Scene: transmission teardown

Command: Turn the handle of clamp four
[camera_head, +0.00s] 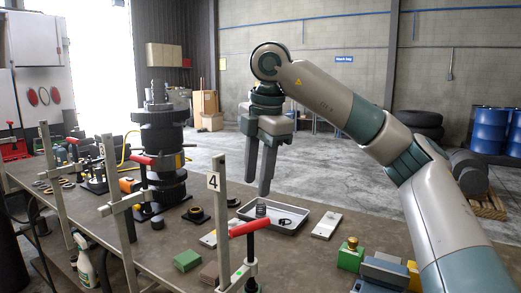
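Clamp four stands at the front edge of the bench, marked by a white plate with a "4" (213,182) on its upright bar. Its red handle (249,228) lies roughly crosswise, tilted up a little to the right, on top of a dark screw. My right gripper (257,186) hangs fingers down above and behind the handle in the picture, apart from it. Its two fingers have a gap between them, with nothing held. My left gripper is not in view.
A grey metal tray (288,226) with small parts lies behind clamp four. A tall dark transmission (162,140) stands left. Other red-handled clamps (140,160) line the bench edge. Green (187,260) and brown blocks lie near clamp four. A brass-topped green block (350,254) lies right.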

